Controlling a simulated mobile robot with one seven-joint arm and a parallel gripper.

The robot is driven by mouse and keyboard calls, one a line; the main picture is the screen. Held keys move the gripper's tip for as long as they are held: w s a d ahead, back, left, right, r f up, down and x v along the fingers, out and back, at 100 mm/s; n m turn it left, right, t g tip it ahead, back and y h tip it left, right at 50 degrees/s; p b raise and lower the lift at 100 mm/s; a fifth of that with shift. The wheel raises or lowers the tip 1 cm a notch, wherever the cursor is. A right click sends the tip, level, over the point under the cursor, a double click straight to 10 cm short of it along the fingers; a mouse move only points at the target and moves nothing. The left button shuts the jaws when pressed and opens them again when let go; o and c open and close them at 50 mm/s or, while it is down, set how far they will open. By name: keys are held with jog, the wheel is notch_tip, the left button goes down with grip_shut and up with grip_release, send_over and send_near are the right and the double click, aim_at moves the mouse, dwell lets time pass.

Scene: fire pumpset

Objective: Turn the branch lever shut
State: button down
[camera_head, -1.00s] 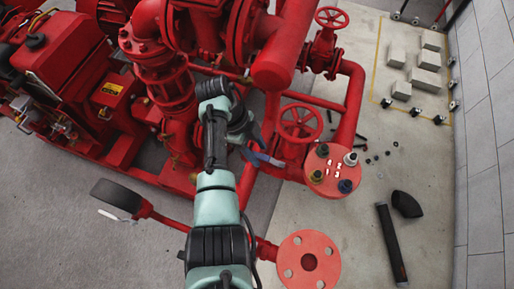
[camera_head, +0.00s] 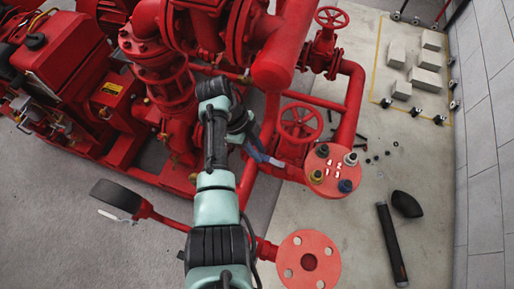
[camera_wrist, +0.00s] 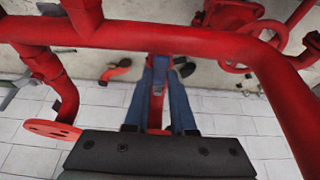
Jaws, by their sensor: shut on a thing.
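My gripper (camera_head: 264,156) reaches in beside the red branch pipe, below and left of a red handwheel. In the wrist view its two blue fingers (camera_wrist: 163,75) point away from the camera, close together. Between their tips is a narrow dark blue piece, which I take to be the branch lever (camera_wrist: 159,74), in front of a red pipe. My gripper is shut on it. In the head view the lever is mostly hidden by my wrist and fingers, so its exact angle is hard to tell.
A red handwheel (camera_head: 300,122) and a red flanged plate with coloured caps (camera_head: 332,171) stand close right of my gripper. A round red flange (camera_head: 307,262) is below. Loose parts lie on the floor at right.

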jog(key=shift+r, duration=0.15)
dwell(0.7)
jog(key=shift+s+a+r+n+p, duration=0.15)
jog(key=shift+s+n+p, duration=0.15)
jog(key=shift+n+p, duration=0.45)
jog(key=s+n+t+p, duration=0.1)
jog(key=s+n+p, duration=0.1)
jog(key=p, duration=0.1)
jog(key=shift+n+t+p, duration=0.3)
jog(key=shift+n+p, duration=0.05)
jog(key=shift+p, duration=0.05)
jog(key=n+p, duration=0.1)
jog(key=s+n+t+p, duration=0.1)
jog(key=shift+s+n, duration=0.3)
jog(key=shift+n, duration=0.1)
jog(key=s+d+n+t+y+p, duration=0.3)
jog(key=n+p, duration=0.3)
jog(key=n, duration=0.5)
jog(key=shift+s+d+f, duration=0.2)
jog(key=shift+s+d, duration=0.5)
jog(key=shift+d, duration=0.15)
jog(key=c, duration=0.7)
grip_release()
jog(key=shift+c, duration=0.2)
